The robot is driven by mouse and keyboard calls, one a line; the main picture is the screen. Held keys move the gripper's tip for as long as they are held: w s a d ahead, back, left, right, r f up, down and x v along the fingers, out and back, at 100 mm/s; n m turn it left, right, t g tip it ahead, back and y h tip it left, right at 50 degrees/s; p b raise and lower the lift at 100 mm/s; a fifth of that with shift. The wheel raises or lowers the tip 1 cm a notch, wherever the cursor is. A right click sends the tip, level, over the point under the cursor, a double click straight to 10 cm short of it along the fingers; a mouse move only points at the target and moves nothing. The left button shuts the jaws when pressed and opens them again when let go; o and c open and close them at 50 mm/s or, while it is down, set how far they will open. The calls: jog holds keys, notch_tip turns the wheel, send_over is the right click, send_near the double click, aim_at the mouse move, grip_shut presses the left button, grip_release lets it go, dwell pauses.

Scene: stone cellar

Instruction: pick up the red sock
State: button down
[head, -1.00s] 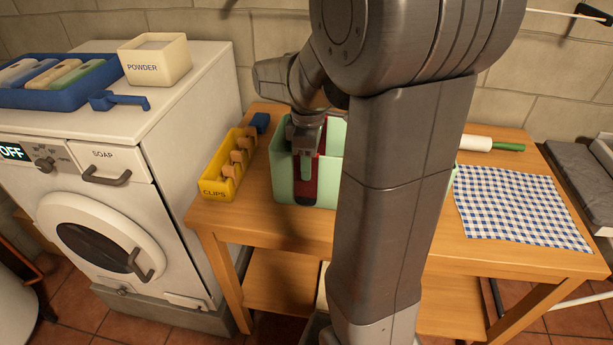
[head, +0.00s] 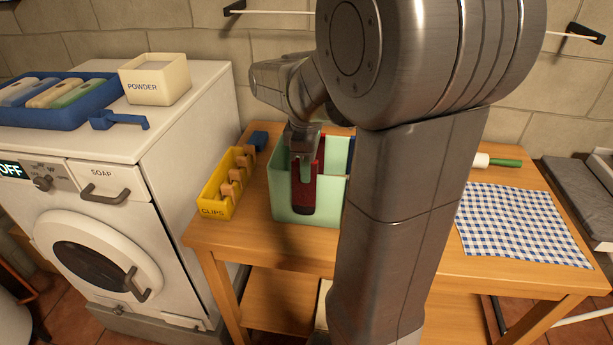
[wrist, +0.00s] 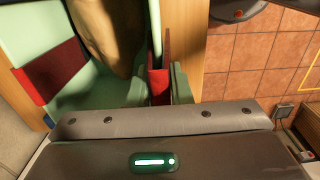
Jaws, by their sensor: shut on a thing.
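The red sock (head: 303,198) shows as a dark red strip at the front of a pale green bin (head: 281,205) on the wooden table. My gripper (head: 303,168) points down at the bin's front. In the wrist view my gripper (wrist: 160,92) has its pale green fingers shut on the red sock (wrist: 160,78), beside a pale green wall. A second red patch (wrist: 50,73) shows at the left in the wrist view; I cannot tell whether it is the same cloth. My arm hides the bin's right part.
A yellow clips box (head: 216,199) stands just left of the bin, with a blue block (head: 259,139) behind it. A washing machine (head: 165,150) is farther left. A checked cloth (head: 520,225) lies at the table's right. A tan item (wrist: 108,35) shows inside the bin.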

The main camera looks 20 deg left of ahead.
notch_tip(320, 180, up, 32)
jog(key=p, duration=1.4)
jog(key=shift+f+p, duration=0.2)
jog(key=shift+p, duration=0.1)
